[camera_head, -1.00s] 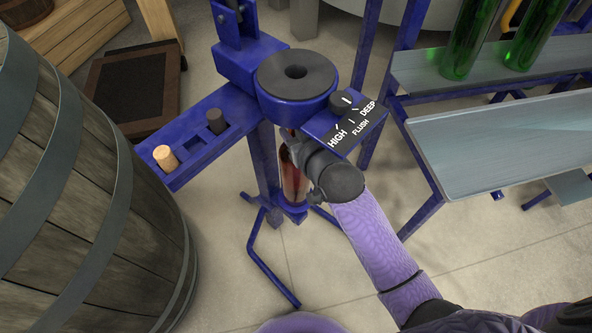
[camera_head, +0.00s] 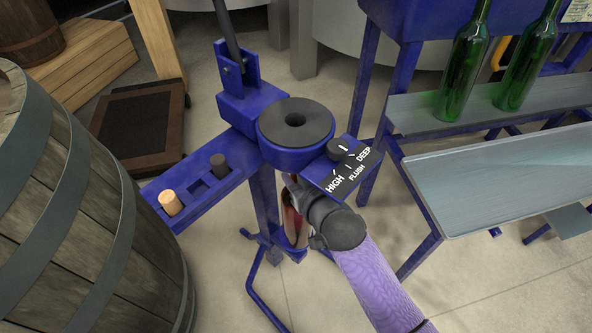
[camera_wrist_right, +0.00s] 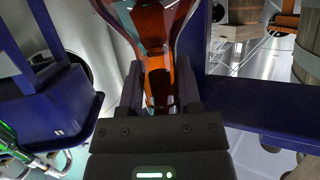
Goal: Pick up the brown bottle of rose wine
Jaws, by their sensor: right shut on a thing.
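The brown bottle (camera_head: 292,226) shows in the head view as a reddish-brown sliver beneath the head of the blue corking machine (camera_head: 262,190), mostly hidden by my right gripper and the machine. In the right wrist view the glossy orange-brown bottle (camera_wrist_right: 157,62) stretches away from between the fingers and flares wider at the top of the picture. My right gripper (camera_wrist_right: 160,95) is shut on its narrower part. In the head view my right gripper (camera_head: 312,212) reaches in from the lower right, just below the dial plate. My left gripper is not in view.
The machine's dark round head (camera_head: 295,122) and dial plate (camera_head: 347,170) overhang the bottle closely. A cork (camera_head: 171,203) sits in the blue side rack. A large barrel (camera_head: 85,220) stands left. Green bottles (camera_head: 462,75) stand on a shelf at right, above a grey tray (camera_head: 510,180).

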